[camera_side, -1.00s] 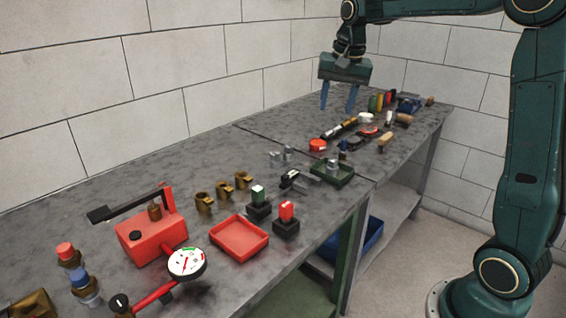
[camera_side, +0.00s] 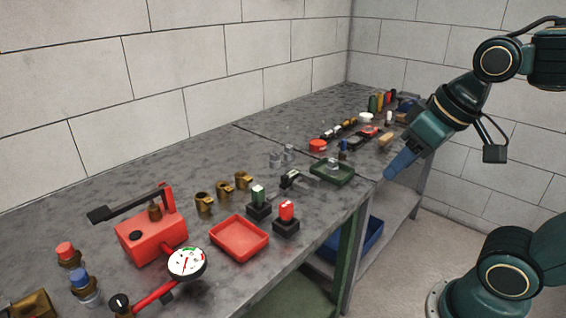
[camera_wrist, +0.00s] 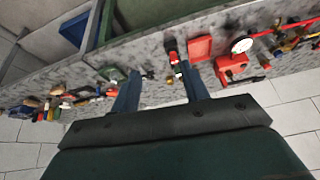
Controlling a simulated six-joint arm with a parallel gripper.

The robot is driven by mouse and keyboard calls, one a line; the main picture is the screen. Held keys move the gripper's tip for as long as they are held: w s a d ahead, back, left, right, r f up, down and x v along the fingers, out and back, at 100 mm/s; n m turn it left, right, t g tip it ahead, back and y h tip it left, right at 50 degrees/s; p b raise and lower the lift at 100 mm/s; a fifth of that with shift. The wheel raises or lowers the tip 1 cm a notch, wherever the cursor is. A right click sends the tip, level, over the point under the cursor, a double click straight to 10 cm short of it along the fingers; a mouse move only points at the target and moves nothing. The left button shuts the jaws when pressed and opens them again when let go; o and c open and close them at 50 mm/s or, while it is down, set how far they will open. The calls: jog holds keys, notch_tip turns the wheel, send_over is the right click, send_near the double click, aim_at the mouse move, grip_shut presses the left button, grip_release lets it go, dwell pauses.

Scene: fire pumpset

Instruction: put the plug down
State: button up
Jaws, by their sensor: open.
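My gripper (camera_side: 390,175) is open and empty, with its blue fingers pointing down and left near the table's front edge, right of the green tray. In the wrist view both fingers (camera_wrist: 160,74) stand apart with nothing held between them. A small grey metal piece (camera_side: 333,163), which may be the plug, stands in the green tray (camera_side: 345,180). Two similar grey metal pieces (camera_side: 282,157) stand on the table left of that tray. I cannot tell for certain which piece is the plug.
A red pump (camera_side: 150,240) with a black-ended handle, a gauge (camera_side: 187,263) and a red tray (camera_side: 240,238) are on the near table. Brass fittings (camera_side: 222,190) stand behind the red tray. Several tools crowd the far end. A blue bin (camera_side: 366,238) sits below.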

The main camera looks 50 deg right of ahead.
jog(key=shift+s+a+f+n, duration=0.15)
jog(key=shift+s+f+n, duration=0.1)
jog(key=shift+s+f, duration=0.25)
jog(key=shift+s+a+f+n, duration=0.15)
jog(key=shift+s+f+n, duration=0.15)
jog(key=shift+s, duration=0.3)
